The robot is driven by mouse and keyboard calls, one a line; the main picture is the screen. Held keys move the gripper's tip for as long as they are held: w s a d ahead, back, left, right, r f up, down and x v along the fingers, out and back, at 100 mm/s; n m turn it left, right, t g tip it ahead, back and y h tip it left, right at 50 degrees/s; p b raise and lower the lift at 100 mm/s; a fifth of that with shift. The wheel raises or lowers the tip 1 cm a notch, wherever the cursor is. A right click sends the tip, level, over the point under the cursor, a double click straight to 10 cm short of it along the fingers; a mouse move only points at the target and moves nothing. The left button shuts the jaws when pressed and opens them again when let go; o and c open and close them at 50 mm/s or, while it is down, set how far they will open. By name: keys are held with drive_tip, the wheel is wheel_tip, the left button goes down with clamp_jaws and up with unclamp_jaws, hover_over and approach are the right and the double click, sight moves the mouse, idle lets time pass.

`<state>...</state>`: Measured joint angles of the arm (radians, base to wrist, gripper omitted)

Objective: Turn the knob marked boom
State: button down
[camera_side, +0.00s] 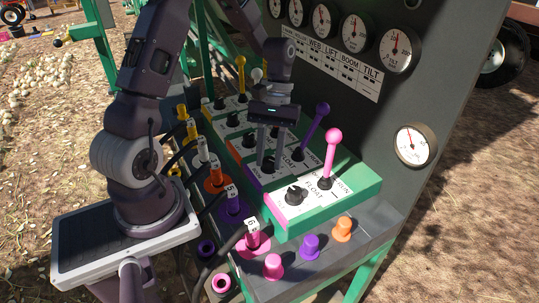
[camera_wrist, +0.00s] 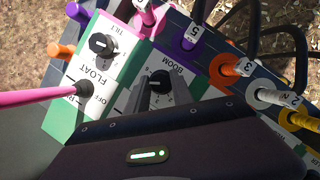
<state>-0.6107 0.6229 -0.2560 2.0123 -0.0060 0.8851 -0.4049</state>
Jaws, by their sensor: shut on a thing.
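The boom knob (camera_wrist: 160,82) is a black dial on a white plate with a purple edge and the word BOOM beside it in the wrist view. My gripper (camera_side: 269,163) points down onto this plate in the side view. Its two grey fingers are shut on the boom knob, one on each side, and mostly hide it there. In the wrist view my gripper's dark body covers the bottom of the picture.
The tilt knob (camera_side: 294,194) is on the nearer plate, beside the pink lever (camera_side: 332,155). The purple lever (camera_side: 312,128) rises close to my gripper's right. Numbered coloured plugs (camera_side: 252,234) with hoses line the left side. Gauges (camera_side: 396,48) stand on the back panel.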

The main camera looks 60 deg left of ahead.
drive_tip(key=m+y, duration=0.1)
drive_tip(key=m, duration=0.2)
drive_tip(key=shift+d+m+g, duration=0.1)
drive_tip(key=shift+m+g, duration=0.2)
drive_tip(key=shift+g, duration=0.1)
drive_tip(key=shift+m+y, duration=0.8)
drive_tip(key=shift+m, duration=1.5)
drive_tip(key=c, duration=1.1)
unclamp_jaws()
drive_tip(key=shift+g, duration=0.3)
drive_tip(key=v, duration=0.7)
